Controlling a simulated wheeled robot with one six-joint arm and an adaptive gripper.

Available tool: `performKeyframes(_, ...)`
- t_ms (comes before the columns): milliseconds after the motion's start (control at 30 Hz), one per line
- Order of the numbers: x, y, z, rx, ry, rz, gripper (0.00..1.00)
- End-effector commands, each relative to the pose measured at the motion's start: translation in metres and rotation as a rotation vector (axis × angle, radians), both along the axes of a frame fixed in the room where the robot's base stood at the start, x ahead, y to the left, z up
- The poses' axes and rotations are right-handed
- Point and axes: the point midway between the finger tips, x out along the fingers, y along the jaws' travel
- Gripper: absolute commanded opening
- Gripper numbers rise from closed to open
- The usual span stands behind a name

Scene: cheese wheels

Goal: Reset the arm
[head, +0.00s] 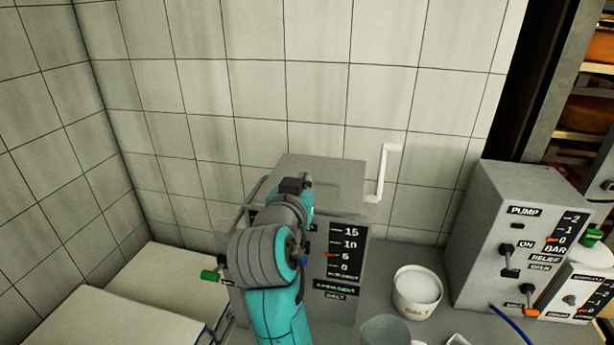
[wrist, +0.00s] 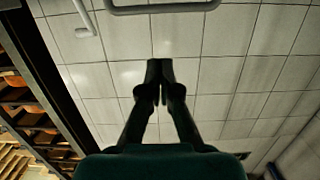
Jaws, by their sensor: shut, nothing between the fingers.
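My arm (head: 270,260) rises from the bottom of the head view, teal and grey, in front of a grey box with a 0 to 15 scale (head: 345,250). In the head view the arm hides my gripper's fingers. In the wrist view my gripper (wrist: 160,68) is shut, its dark fingertips together with nothing between them. Behind the fingertips is the tiled wall (wrist: 215,75). A grey bar handle (wrist: 165,8) crosses the top of the wrist view, apart from the fingertips.
A grey pump box (head: 490,235) stands right, near a white tub (head: 416,290) and a grey-green cup (head: 385,332). A white handle (head: 383,175) stands up by the scale box. White blocks (head: 150,285) lie left. Shelves of orange wheels (head: 585,115) stand far right.

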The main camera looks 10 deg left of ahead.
Motion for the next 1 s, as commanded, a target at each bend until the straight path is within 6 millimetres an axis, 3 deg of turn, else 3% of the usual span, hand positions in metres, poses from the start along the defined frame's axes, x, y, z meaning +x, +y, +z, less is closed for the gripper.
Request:
performKeyframes(200,-0.033,0.002,0.001,-0.001,-0.001,0.002,0.0)
performKeyframes(367,-0.043,0.001,0.001,-0.002,0.0,0.001,0.0)
performKeyframes(467,-0.045,-0.004,-0.011,-0.016,0.003,0.005,0.0)
performKeyframes(567,-0.045,-0.014,-0.036,-0.046,0.006,0.018,0.0)
performKeyframes(767,-0.054,-0.048,-0.107,-0.118,0.016,0.065,0.0)
performKeyframes(1000,-0.082,-0.092,-0.185,-0.179,0.036,0.118,0.0)
